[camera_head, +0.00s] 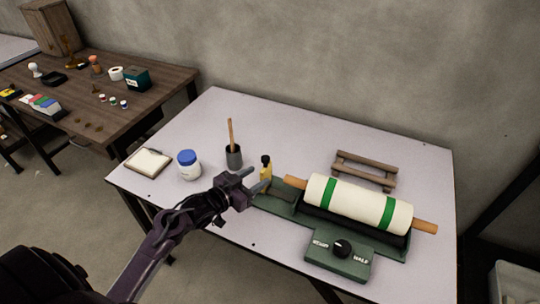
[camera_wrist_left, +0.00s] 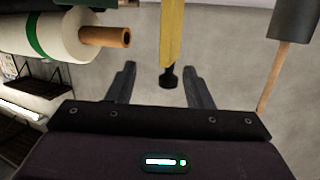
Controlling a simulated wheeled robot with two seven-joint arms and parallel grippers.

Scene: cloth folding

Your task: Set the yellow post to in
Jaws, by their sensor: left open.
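The yellow post (camera_head: 265,173) with a black top stands upright at the left end of the green base (camera_head: 278,199). In the left wrist view the yellow post (camera_wrist_left: 171,35) appears upside down, its black top between the lines of the two fingers. My left gripper (camera_head: 257,180) is open, its fingers pointing at the post from the left. The wrist view shows a gap on each side of the post; I cannot tell whether the fingertips reach past it. My left gripper (camera_wrist_left: 163,82) holds nothing. My right gripper is not in view.
A white roll with green bands (camera_head: 352,203) lies on the green base, near a black dial (camera_head: 342,248). A wooden rack (camera_head: 365,170) is behind. A grey cup with a stick (camera_head: 233,157), blue-lidded jar (camera_head: 189,165) and notepad (camera_head: 148,162) stand left on the table.

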